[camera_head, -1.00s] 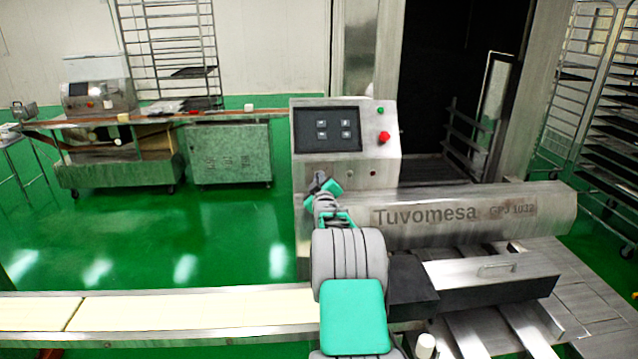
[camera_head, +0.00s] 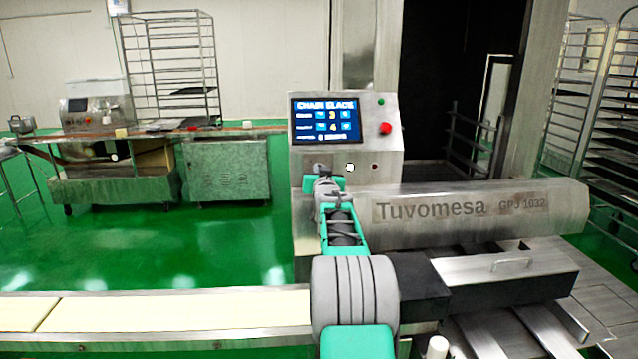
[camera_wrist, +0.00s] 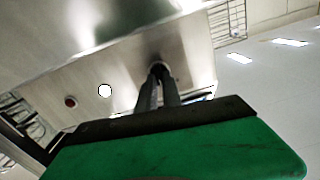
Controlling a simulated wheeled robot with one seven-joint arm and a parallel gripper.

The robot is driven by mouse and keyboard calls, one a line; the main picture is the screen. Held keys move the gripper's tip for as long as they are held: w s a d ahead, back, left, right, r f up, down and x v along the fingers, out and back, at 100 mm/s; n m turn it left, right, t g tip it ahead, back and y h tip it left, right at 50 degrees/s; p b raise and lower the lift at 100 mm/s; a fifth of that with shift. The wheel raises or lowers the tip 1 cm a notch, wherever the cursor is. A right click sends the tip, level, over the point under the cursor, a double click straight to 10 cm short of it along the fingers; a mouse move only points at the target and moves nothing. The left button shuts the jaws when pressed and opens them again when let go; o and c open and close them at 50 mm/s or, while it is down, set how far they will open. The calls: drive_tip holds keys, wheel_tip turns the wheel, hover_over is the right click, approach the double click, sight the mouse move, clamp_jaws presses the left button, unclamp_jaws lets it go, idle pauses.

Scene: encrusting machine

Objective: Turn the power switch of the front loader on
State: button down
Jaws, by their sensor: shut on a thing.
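The front loader's metal control box (camera_head: 345,150) stands behind the conveyor, with a lit blue screen (camera_head: 325,120). My gripper (camera_head: 322,172) is at the lower left of its front face. In the wrist view, my gripper (camera_wrist: 158,72) has its two dark fingers close together on the small power switch (camera_wrist: 160,64), shut on it. The switch is mostly hidden by the fingers, so its exact angle cannot be told. A round white lamp (camera_head: 350,167) glows right of the switch. It also shows in the wrist view (camera_wrist: 105,91).
A red button (camera_head: 386,128) and a small green one (camera_head: 381,102) sit right of the screen. The Tuvomesa cover (camera_head: 470,208) juts out below right. A conveyor (camera_head: 170,318) runs across the front left. Green floor lies open behind it.

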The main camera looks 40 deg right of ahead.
drive_tip(key=m+b, duration=0.3)
drive_tip(key=m, duration=0.1)
drive_tip(key=shift+d, duration=0.1)
drive_tip(key=shift+s+m+b, duration=0.1)
drive_tip(key=shift+m+b, duration=0.6)
drive_tip(key=shift+m, duration=1.1)
drive_tip(key=shift+r, duration=0.1)
drive_tip(key=c, duration=1.5)
unclamp_jaws()
drive_tip(key=shift+d, duration=0.1)
drive_tip(key=b+v, duration=0.1)
drive_tip(key=v, duration=0.6)
drive_tip(key=shift+s+a, duration=0.25)
